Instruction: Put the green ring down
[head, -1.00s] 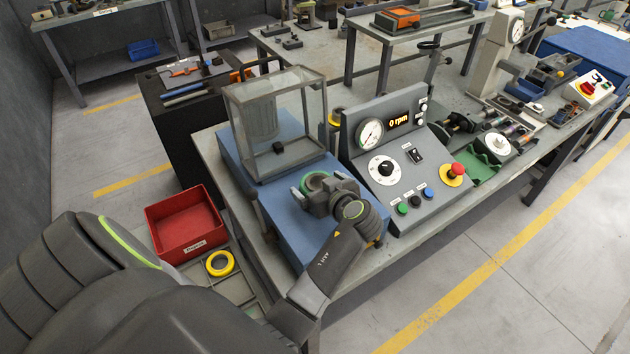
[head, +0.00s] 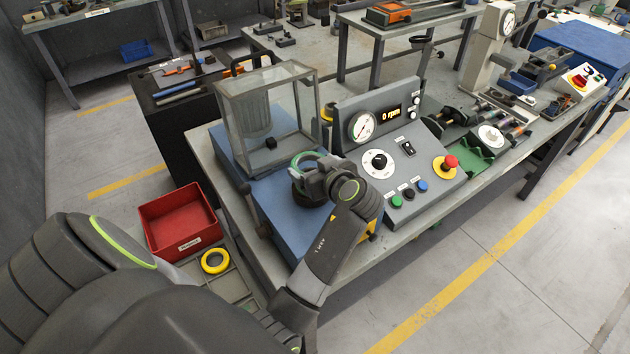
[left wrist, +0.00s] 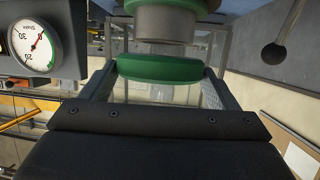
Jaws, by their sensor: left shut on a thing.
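The green ring (left wrist: 160,68) is between the two fingers of my left gripper (left wrist: 158,80), which is shut on it. In the head view the green ring (head: 303,161) is partly hidden by my left gripper (head: 318,172), above the blue base of the guarded machine. A dark round part (head: 308,195) shows just under the gripper. In the left wrist view a grey cylinder (left wrist: 165,22) with a green band is close to the ring; I cannot tell whether they touch. My right gripper is not in view.
A clear guard box (head: 268,115) stands behind the gripper. The control panel (head: 395,155), with dial and buttons, is close on the right. A red bin (head: 180,222) and a yellow ring (head: 215,261) in a grey tray are at the left.

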